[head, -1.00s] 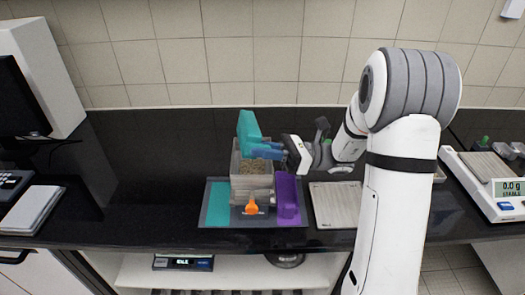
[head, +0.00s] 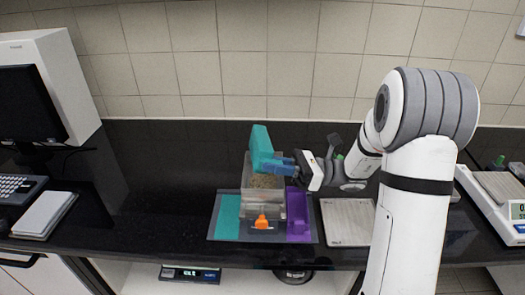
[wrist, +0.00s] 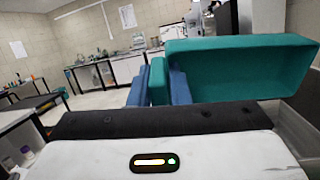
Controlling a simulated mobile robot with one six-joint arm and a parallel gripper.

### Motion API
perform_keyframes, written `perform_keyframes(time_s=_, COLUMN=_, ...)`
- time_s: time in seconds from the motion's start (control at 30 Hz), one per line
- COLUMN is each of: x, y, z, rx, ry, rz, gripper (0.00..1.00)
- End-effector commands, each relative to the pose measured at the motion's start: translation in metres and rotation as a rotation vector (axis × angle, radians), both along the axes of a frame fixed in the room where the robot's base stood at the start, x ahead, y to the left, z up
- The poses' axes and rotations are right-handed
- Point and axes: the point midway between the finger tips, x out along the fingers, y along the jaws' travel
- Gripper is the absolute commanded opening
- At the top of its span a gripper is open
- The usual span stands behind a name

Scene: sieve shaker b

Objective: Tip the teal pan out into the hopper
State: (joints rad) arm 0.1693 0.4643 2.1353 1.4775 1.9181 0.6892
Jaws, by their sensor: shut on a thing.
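The teal pan (head: 261,148) is held tilted steeply on its side above the hopper.
The hopper stands on a grey tray between a flat teal patch (head: 229,215) and a purple container (head: 298,210). A pale plate (head: 347,221) lies to the right, and a balance (head: 497,195) is farther right. The dark counter left of the tray is clear.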

Motion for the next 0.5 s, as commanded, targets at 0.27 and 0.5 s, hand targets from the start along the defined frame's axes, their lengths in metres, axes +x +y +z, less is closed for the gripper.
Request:
perform_keyframes(time_s=0.27, x=0.0, y=0.0, z=0.02, rx=-0.27, ry=-0.031, rz=-0.001, gripper=0.0)
perform_keyframes(time_s=0.5, x=0.0, y=0.001, z=0.027, rx=-0.535, ry=-0.057, rz=0.001, gripper=0.0)
